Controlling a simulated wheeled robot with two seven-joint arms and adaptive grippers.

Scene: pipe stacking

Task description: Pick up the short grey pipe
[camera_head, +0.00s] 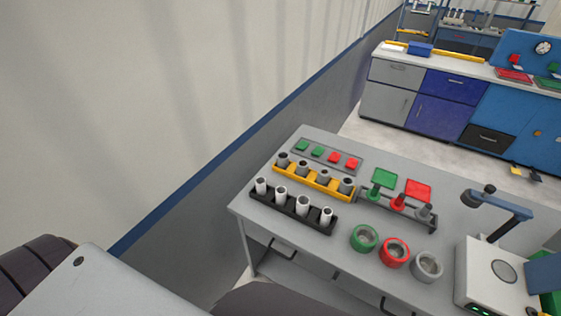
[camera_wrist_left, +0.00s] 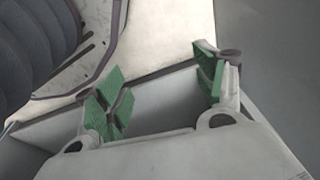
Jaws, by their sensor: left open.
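In the head view, several short grey pipes (camera_head: 323,175) stand upright in a row in a yellow rack (camera_head: 313,188) on the grey table. Several white or light grey pipes (camera_head: 281,195) stand upright in a black rack (camera_head: 291,211) in front of it. My left gripper (camera_wrist_left: 160,90) shows in the left wrist view, with its green-padded fingers wide apart and nothing between them. It is not visible in the head view, and no pipe shows in the wrist view. My right gripper is in neither view.
The table (camera_head: 256,222) also holds a green ring (camera_head: 364,238), a red ring (camera_head: 394,252), a grey ring (camera_head: 427,266) and a white device (camera_head: 492,282). A panel (camera_head: 328,153) with green and red squares lies behind the yellow rack. A wall (camera_head: 190,110) runs along the left.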

